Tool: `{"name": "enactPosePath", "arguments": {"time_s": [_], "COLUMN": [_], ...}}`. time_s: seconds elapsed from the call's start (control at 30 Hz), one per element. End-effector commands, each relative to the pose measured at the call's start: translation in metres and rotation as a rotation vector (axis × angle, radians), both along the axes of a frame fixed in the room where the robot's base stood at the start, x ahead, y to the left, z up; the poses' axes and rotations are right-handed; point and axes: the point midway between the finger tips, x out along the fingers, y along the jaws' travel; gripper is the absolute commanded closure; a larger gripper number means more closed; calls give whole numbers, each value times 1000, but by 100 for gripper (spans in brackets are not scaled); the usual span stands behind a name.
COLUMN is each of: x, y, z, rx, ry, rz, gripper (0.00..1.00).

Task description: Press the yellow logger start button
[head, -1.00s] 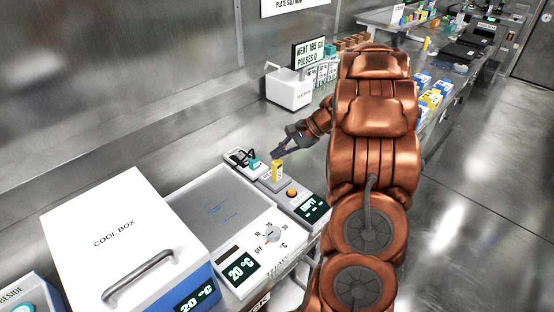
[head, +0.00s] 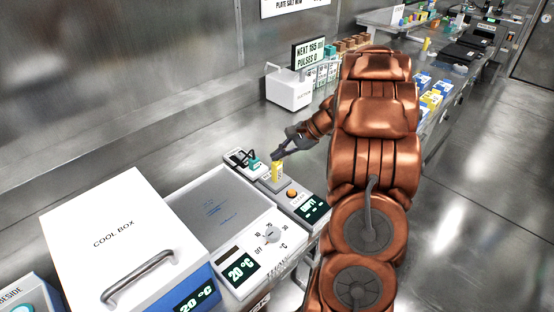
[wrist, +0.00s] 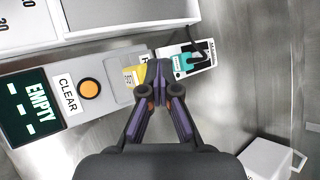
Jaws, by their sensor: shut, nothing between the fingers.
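The yellow logger (head: 277,171) stands in the grey part of a device with an orange CLEAR button (head: 292,194) and a dark display. It also shows in the wrist view (wrist: 133,76), where printing is visible on it but its start button cannot be made out. My gripper (head: 276,155) is shut and empty. It is close above the logger, towards its far side. In the wrist view the fingertips (wrist: 158,74) overlap the logger's right edge and hide part of it. I cannot tell whether they touch it.
A teal logger (head: 255,163) is in a black and white holder just beyond. The white-topped unit with a dial (head: 225,212) and the cool box (head: 110,228) stand nearer.

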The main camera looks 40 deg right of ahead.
Motion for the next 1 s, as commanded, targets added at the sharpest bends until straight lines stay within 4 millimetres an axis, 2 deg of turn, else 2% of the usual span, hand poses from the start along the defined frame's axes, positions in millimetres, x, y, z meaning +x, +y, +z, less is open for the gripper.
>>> {"name": "enactPosePath", "arguments": {"time_s": [0.33, 0.77, 1.0], "x": [0, 0, 0], "y": [0, 0, 0], "z": [16, 18, 35], "rx": [0, 0, 0], "ry": [-1, 0, -1], "rz": [1, 0, 0], "gripper": [100, 100, 100]}}
